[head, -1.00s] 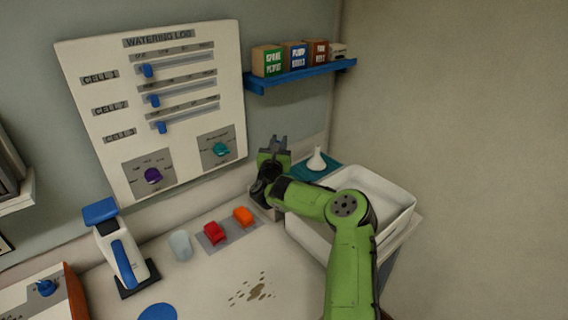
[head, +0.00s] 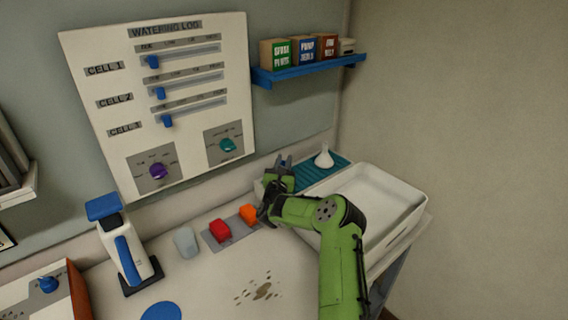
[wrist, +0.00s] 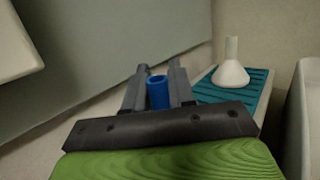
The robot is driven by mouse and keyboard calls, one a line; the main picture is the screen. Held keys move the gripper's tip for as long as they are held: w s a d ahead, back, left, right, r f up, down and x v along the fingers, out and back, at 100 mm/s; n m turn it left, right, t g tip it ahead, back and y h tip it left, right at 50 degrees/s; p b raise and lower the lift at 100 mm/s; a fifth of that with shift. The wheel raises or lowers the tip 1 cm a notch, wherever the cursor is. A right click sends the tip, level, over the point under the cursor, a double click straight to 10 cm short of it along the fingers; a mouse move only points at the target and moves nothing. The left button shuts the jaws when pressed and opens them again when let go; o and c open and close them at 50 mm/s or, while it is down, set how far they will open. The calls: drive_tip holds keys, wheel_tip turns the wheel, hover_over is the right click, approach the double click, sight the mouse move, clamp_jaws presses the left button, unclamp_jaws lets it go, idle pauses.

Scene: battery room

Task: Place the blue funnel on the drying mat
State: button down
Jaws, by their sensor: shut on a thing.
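My gripper (head: 283,161) is raised beside the left end of the teal drying mat (head: 312,175). In the wrist view my gripper (wrist: 158,78) is shut on the blue funnel (wrist: 158,92), of which only a blue, open-topped tube shows between the fingers. Its lower part is hidden by my gripper. The ribbed drying mat (wrist: 258,86) is just right of the fingers in the wrist view. A white funnel (wrist: 231,72) stands on it, spout up; it also shows in the head view (head: 324,159).
A white basin (head: 405,212) is right of the mat. Red (head: 220,231) and orange (head: 248,214) objects, a cup (head: 187,242) and a blue-and-white device (head: 125,250) stand on the bench. A blue shelf (head: 310,70) with boxes is above. Brown spots mark the bench front.

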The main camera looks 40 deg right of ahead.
drive_tip(key=c, duration=0.9)
unclamp_jaws()
drive_tip(key=shift+f, duration=0.15)
drive_tip(key=shift+c, duration=0.2)
